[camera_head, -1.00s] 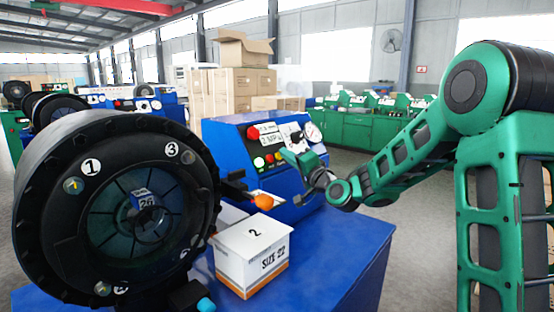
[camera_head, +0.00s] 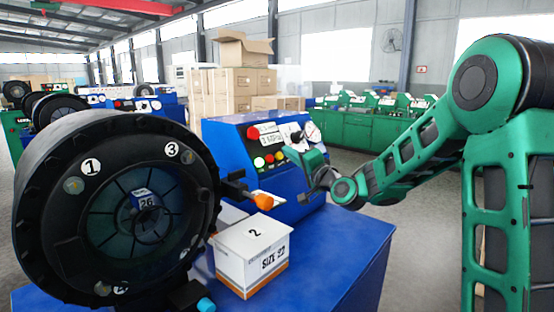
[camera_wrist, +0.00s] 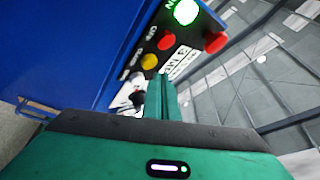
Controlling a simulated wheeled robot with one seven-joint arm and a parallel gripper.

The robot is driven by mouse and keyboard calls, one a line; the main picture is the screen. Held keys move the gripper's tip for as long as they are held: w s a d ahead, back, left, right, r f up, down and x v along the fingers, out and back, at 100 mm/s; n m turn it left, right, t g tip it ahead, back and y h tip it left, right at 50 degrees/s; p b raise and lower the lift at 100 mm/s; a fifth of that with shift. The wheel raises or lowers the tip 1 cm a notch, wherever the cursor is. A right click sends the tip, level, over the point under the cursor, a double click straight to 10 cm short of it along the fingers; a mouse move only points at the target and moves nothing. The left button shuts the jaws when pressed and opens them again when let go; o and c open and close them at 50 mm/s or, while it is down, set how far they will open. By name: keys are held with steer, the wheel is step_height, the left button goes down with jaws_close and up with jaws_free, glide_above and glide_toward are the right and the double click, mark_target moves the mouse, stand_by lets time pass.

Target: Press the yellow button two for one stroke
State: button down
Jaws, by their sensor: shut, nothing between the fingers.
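A blue control box (camera_head: 240,160) carries a row of small buttons: a pale lit one (camera_head: 259,162), a red one (camera_head: 269,158) and a yellow button (camera_head: 279,155). The yellow button also shows in the wrist view (camera_wrist: 149,61), beside the red one (camera_wrist: 166,41). My gripper (camera_head: 291,151) is just right of the yellow button in the head view. In the wrist view my gripper (camera_wrist: 162,80) has its green fingers together and empty, with the tips a little below the yellow button. I see no clear contact with it.
A larger red knob (camera_head: 253,132) sits above the row. A black round crimping head (camera_head: 40,200) marked 1 and 3 stands at left.

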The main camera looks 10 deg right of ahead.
steer(key=s+d+r, duration=0.2)
steer(key=s, duration=0.1)
steer(key=shift+s+d+r, duration=0.2)
steer(key=shift+r, duration=0.2)
stand_by(0.4)
stand_by(0.8)
